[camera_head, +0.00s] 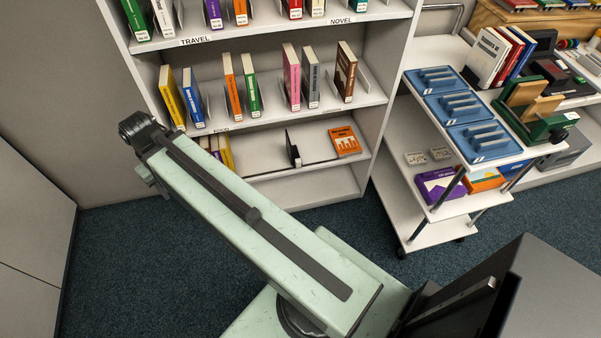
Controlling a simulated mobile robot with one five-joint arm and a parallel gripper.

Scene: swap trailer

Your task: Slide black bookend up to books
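The black bookend (292,150) stands upright on the lower shelf (262,160) of the white bookcase, with bare shelf to its left. A few books (226,153), yellow ones among them, stand at the left end of that shelf, partly hidden behind my arm. A clear gap separates them from the bookend. An orange book (344,140) lies to the right of the bookend. My pale green arm crosses the view from the lower middle to a dark joint at the upper left. I cannot make out my gripper's fingers.
Shelves above hold books with grey bookends between groups. A white cart (440,215) at the right carries blue trays (486,141), books and a green device (540,118). Dark carpet (350,240) lies open between bookcase, cart and my base. A pale cabinet (30,245) stands left.

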